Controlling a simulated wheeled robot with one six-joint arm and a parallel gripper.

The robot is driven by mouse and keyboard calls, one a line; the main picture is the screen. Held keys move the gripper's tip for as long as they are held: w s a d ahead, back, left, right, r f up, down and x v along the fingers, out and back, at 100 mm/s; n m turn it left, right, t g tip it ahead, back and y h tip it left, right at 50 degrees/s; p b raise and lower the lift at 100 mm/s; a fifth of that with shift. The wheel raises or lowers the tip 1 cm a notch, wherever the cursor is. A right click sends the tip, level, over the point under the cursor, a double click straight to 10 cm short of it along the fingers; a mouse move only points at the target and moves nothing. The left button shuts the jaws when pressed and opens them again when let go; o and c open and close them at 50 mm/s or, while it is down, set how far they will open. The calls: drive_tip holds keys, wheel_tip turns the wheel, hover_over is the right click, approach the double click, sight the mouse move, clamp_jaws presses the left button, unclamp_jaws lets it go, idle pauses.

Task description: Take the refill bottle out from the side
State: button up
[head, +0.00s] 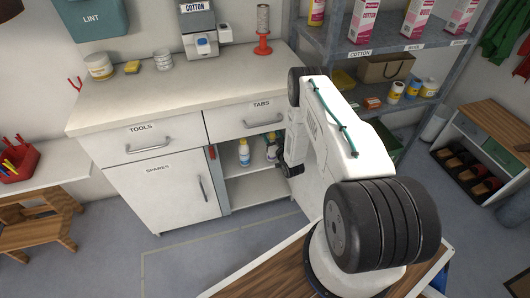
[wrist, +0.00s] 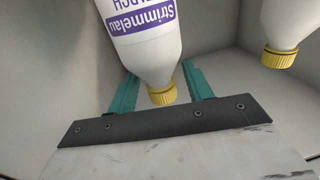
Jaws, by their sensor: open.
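A white bottle with a purple label and yellow cap (wrist: 150,45) fills the top middle of the wrist view, its cap towards my gripper's palm. The teal fingers of my gripper (wrist: 160,75) are open, one on each side of the bottle; I cannot tell whether they touch it. A second white bottle with a yellow cap (wrist: 287,25) stands apart at the right. In the head view, a white bottle (head: 244,153) stands on the cabinet's open shelf, and another bottle (head: 271,152) is partly hidden by my arm. Which one is the refill bottle is not readable.
The open compartment has a lower shelf (head: 250,187) and close side walls. The TABS drawer (head: 258,120) is shut above it. The SPARES door (head: 160,190) is shut on its left. Metal shelving (head: 350,48) with boxes stands at the right.

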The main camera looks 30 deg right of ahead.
drive_tip(key=shift+a, duration=0.1)
clamp_jaws()
drive_tip(key=shift+r, duration=0.15)
